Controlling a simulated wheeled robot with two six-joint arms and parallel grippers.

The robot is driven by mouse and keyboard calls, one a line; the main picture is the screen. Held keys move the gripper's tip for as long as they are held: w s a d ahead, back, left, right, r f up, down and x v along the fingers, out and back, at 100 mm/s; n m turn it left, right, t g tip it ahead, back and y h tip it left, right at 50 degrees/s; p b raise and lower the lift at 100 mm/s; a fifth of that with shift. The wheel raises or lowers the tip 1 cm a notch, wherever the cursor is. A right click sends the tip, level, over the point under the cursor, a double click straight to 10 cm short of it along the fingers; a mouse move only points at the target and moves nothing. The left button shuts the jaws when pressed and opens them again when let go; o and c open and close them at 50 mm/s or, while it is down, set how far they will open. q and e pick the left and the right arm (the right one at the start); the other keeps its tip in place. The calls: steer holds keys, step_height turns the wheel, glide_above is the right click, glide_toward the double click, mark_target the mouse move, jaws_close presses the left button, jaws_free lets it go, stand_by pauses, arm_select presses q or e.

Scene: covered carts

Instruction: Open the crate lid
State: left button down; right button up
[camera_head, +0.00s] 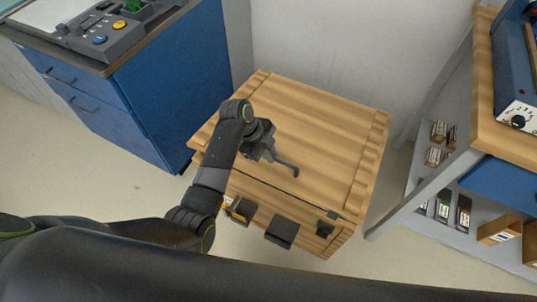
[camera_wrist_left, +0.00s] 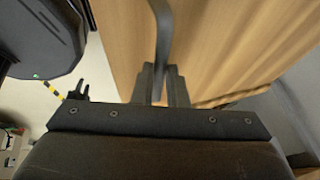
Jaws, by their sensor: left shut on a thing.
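The wooden crate (camera_head: 330,238) stands on the floor against the pale wall. Its slatted lid (camera_head: 320,125) lies flat on top and looks closed, with a dark seam along the front edge. My left gripper (camera_head: 272,157) reaches in from the left over the lid. It is shut on a grey curved handle (camera_head: 289,168), which rises from the lid area. In the left wrist view, the fingers (camera_wrist_left: 161,85) close around the thin grey handle (camera_wrist_left: 163,32), with the wood behind it. Where the handle joins the crate is hard to see. My right gripper is not in view.
Dark latches (camera_head: 282,232) sit along the crate's front. A blue cabinet (camera_head: 175,75) with a control box (camera_head: 110,28) stands at left. A wooden bench (camera_head: 505,130) and a grey shelf with small boxes stand at right. The floor in front is mostly free.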

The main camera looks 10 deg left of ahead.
arm_select(q)
steer(key=w+d+r+p, duration=0.1)
steer(key=w+r+p, duration=0.3)
steer(key=r, duration=0.5)
steer(key=w+d+r+p, duration=0.2)
steer(key=w+r+p, duration=0.2)
steer(key=r, duration=0.6)
steer(key=shift+w+d+r, duration=0.2)
steer(key=shift+w+r, duration=0.1)
steer(key=shift+w, duration=1)
